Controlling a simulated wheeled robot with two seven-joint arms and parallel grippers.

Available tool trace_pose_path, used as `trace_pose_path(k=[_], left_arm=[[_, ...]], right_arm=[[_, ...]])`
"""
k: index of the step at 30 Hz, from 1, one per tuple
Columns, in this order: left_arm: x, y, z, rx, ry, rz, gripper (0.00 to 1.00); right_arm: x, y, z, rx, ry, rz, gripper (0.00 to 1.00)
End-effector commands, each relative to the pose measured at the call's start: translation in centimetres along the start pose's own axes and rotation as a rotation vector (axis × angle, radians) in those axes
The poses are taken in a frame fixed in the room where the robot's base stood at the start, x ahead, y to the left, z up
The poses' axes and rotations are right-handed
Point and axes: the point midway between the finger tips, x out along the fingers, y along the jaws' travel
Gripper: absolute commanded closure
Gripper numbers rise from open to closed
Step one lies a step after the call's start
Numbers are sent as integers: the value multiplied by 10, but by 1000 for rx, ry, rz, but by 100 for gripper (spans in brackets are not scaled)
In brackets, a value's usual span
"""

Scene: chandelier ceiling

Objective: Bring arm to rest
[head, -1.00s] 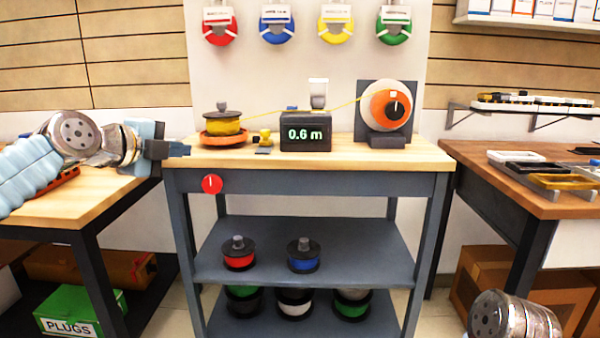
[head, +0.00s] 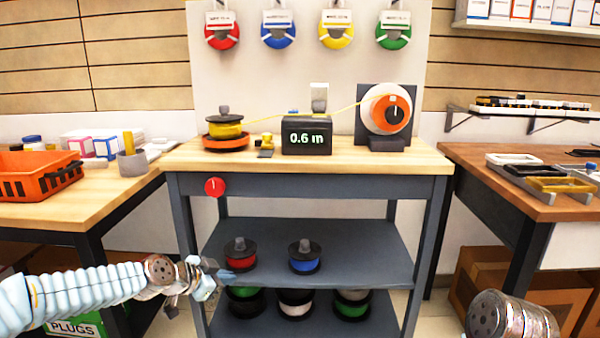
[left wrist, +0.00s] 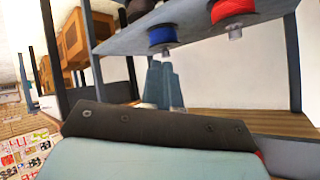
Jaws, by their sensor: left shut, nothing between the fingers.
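My left gripper (head: 226,276) is low in the head view, in front of the cart near its middle shelf. Its fingers are shut with nothing between them. In the left wrist view the blue fingers (left wrist: 163,83) lie together, with the shelf edge and spools beyond, the picture turned over. My right arm shows only as a silvery link at the lower right of the head view; its gripper is out of frame.
The cart's middle shelf (head: 350,262) carries a red spool (head: 240,254) and a blue spool (head: 305,255). On its top stand a yellow spool (head: 225,127), a 0.6 m counter (head: 307,135) and an orange-white winder (head: 386,108). An orange basket (head: 38,176) sits on the left table.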

Motion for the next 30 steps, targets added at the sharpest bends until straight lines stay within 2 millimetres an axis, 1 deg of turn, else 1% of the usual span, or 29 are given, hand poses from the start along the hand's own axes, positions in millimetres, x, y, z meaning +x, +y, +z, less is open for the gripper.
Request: trace_pose_path(k=[1,2,3,5,6,7,8,9,10,11,12,15,18,21,24,30], left_arm=[[22,33,23,-112,-34,55,100],[34,52,38,-186,-58,79,100],[47,78,59,-283,-95,109,100],[61,119,89,-426,-159,147,100],[68,147,109,-518,-208,168,100],[71,169,125,-586,-249,181,100],[73,191,140,-652,-291,192,100],[72,219,160,-737,-350,200,100],[70,239,174,-798,-396,202,100],[66,259,188,-855,-442,201,100],[59,282,206,-926,-504,194,100],[37,329,243,-1069,-638,158,100],[17,356,267,-1160,-732,113,100],[5,369,279,-1209,-780,81,100],[1,372,283,-1225,-795,70,100],[2,372,283,-1225,-794,70,100]], right_arm=[[-3,-2,0,-1,-1,-1,57],[-4,-2,0,-1,-2,-1,57],[-5,-3,1,-2,-2,-2,57],[-7,-4,1,-3,-3,-3,57],[-8,-5,1,-3,-4,-3,57],[-9,-6,2,-3,-4,-4,57],[-9,-6,2,-4,-5,-4,57],[-10,-7,2,-4,-6,-5,57],[-11,-8,2,-5,-6,-5,57],[-12,-8,2,-5,-7,-6,57],[-13,-9,2,-6,-7,-6,57],[-15,-11,3,-7,-9,-7,57],[-16,-12,3,-8,-9,-8,57],[-16,-12,3,-8,-10,-9,57],[-16,-12,3,-8,-10,-9,57],[-16,-12,3,-8,-10,-9,57]])
